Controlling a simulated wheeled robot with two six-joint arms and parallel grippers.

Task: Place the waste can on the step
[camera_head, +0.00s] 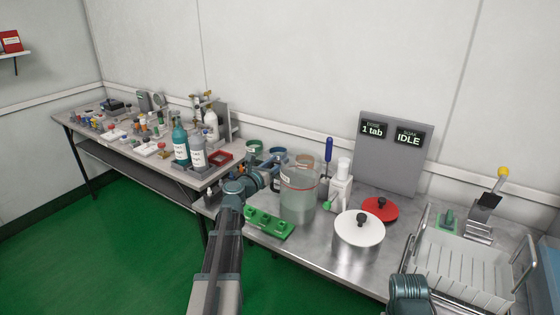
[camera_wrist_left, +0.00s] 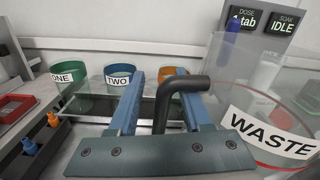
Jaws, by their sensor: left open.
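The waste can (camera_head: 298,190) is a large clear container with a reddish rim band, standing upright on the metal bench. In the left wrist view its wall and WASTE label (camera_wrist_left: 268,125) fill the right side. My left gripper (camera_head: 264,180) is beside the can's left side. In the left wrist view my left gripper (camera_wrist_left: 160,80) is open. A dark bent rod (camera_wrist_left: 185,84), which looks like the can's handle, shows between the fingers; I cannot tell whether they touch it. I cannot make out which surface is the step. My right gripper is not in view.
Cups labelled ONE (camera_wrist_left: 70,78) and TWO (camera_wrist_left: 120,78) stand behind the gripper. A green holed block (camera_head: 268,222) is in front of the can. A white-lidded pot (camera_head: 358,240), red lid (camera_head: 380,209) and white rack (camera_head: 460,262) are to the right.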

